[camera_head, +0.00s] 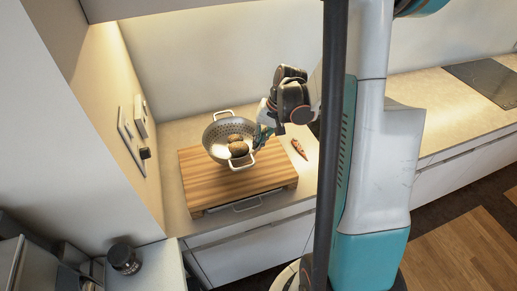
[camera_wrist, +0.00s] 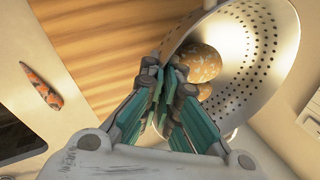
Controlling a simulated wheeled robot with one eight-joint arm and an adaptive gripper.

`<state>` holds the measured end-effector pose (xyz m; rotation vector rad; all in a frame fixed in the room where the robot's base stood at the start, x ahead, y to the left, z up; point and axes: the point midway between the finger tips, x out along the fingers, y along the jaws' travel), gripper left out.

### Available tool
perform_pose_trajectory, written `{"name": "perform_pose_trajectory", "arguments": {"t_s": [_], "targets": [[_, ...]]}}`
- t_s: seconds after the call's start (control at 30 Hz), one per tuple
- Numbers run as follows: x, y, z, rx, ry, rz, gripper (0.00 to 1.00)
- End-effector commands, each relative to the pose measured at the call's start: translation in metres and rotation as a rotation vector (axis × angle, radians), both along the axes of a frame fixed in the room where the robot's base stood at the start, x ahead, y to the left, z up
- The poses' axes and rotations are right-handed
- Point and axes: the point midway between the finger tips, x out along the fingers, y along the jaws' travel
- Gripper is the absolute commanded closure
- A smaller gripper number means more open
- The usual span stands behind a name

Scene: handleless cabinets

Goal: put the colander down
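The colander (camera_head: 215,134) is a grey metal bowl with holes and two loop handles, over the wooden board (camera_head: 195,180). Brown rounded items (camera_head: 238,148) lie inside it. I cannot tell whether its base touches the board. My gripper (camera_head: 266,122) is at the colander's right rim in the head view. In the wrist view the colander (camera_wrist: 262,75) fills the upper right, with a speckled brown item (camera_wrist: 200,62) inside. The fingers of my gripper (camera_wrist: 170,72) are close together on the near rim, which passes between them. The pinched part of the rim is hidden by the fingers.
An orange-and-dark elongated item (camera_head: 299,149) lies on the counter (camera_head: 312,165) right of the board; it also shows in the wrist view (camera_wrist: 42,88). A wall with switch plates (camera_head: 132,140) stands close on the left. A dark cooktop (camera_head: 490,80) is at the far right.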

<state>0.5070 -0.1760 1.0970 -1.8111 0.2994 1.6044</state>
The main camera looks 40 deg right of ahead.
Motion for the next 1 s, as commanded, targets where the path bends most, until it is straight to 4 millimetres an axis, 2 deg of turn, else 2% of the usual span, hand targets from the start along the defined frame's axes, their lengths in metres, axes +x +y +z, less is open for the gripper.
{"name": "perform_pose_trajectory", "arguments": {"t_s": [0.33, 0.73, 0.87, 1.0], "targets": [[0.0, 0.0, -0.036, 0.001, -0.001, 0.0, 1.0], [0.0, 0.0, -0.041, 0.001, -0.001, 0.0, 1.0], [0.0, 0.0, -0.041, 0.0, 0.0, 0.0, 0.75], [0.0, 0.0, -0.041, 0.0, 0.0, 0.0, 0.75]]}}
